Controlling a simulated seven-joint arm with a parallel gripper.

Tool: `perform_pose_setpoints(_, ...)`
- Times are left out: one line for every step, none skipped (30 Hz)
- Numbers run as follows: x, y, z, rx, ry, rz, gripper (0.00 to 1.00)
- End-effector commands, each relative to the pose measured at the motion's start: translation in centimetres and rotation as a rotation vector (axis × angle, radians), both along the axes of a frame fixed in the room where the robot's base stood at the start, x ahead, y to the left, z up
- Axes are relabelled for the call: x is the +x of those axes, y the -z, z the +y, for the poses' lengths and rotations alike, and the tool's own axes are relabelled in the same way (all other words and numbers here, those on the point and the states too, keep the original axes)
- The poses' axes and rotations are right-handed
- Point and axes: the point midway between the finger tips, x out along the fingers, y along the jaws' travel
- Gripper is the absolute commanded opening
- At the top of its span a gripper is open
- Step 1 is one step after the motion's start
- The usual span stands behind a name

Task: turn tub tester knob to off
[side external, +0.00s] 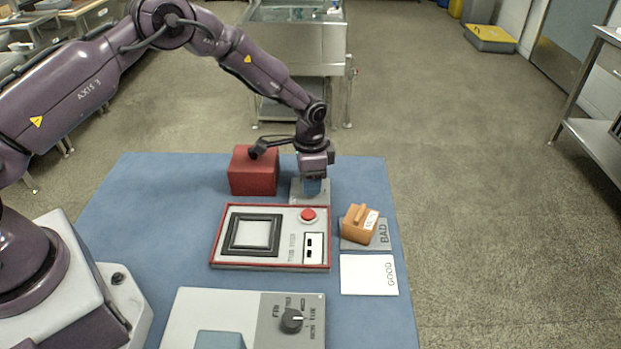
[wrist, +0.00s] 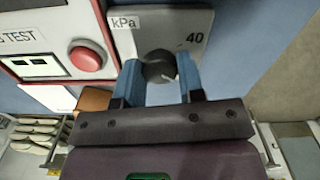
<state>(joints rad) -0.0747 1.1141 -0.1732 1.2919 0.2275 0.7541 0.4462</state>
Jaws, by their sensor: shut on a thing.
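The dark round knob (wrist: 158,68) sits on a grey panel (wrist: 201,20) marked "kPa" and "40" in the wrist view. The panel also shows in the side external view (side external: 297,196), just behind the red-edged tester (side external: 216,242). The knob's pointer cannot be made out. In the side external view my gripper (side external: 312,187) hides the knob.
A red block (side external: 254,172) stands left of my gripper. A front box has another black knob (side external: 291,319). Blue mat lies bare at left.

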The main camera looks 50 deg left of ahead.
Motion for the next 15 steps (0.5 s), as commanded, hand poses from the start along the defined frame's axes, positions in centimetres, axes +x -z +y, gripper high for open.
perform_pose_setpoints(-0.02, -0.1, 0.0, -0.001, 0.044, 0.002, 0.12)
perform_pose_setpoints(-0.02, -0.1, 0.0, -0.001, 0.072, 0.002, 0.12)
perform_pose_setpoints(-0.02, -0.09, 0.0, -0.001, 0.109, 0.002, 0.12)
perform_pose_setpoints(-0.03, -0.09, 0.0, 0.0, 0.138, 0.003, 0.12)
perform_pose_setpoints(-0.02, -0.09, 0.0, 0.0, 0.167, 0.003, 0.12)
perform_pose_setpoints(-0.03, -0.1, 0.0, 0.0, 0.205, 0.003, 0.12)
perform_pose_setpoints(-0.03, -0.1, 0.0, 0.0, 0.234, 0.003, 0.12)
perform_pose_setpoints(-0.04, -0.09, 0.0, 0.0, 0.262, 0.003, 0.12)
perform_pose_setpoints(-0.03, -0.09, 0.02, 0.0, 0.3, 0.003, 0.12)
perform_pose_setpoints(-0.03, -0.09, 0.05, 0.0, 0.328, 0.003, 0.12)
perform_pose_setpoints(-0.04, -0.09, 0.04, 0.0, 0.356, 0.003, 0.12)
perform_pose_setpoints(-0.04, -0.09, 0.01, 0.0, 0.394, 0.003, 0.12)
perform_pose_setpoints(-0.04, -0.09, -0.01, -0.001, 0.423, 0.003, 0.12)
perform_pose_setpoints(-0.04, -0.09, -0.01, 0.0, 0.452, 0.003, 0.12)
perform_pose_setpoints(-0.04, -0.08, 0.01, 0.0, 0.49, 0.003, 0.12)
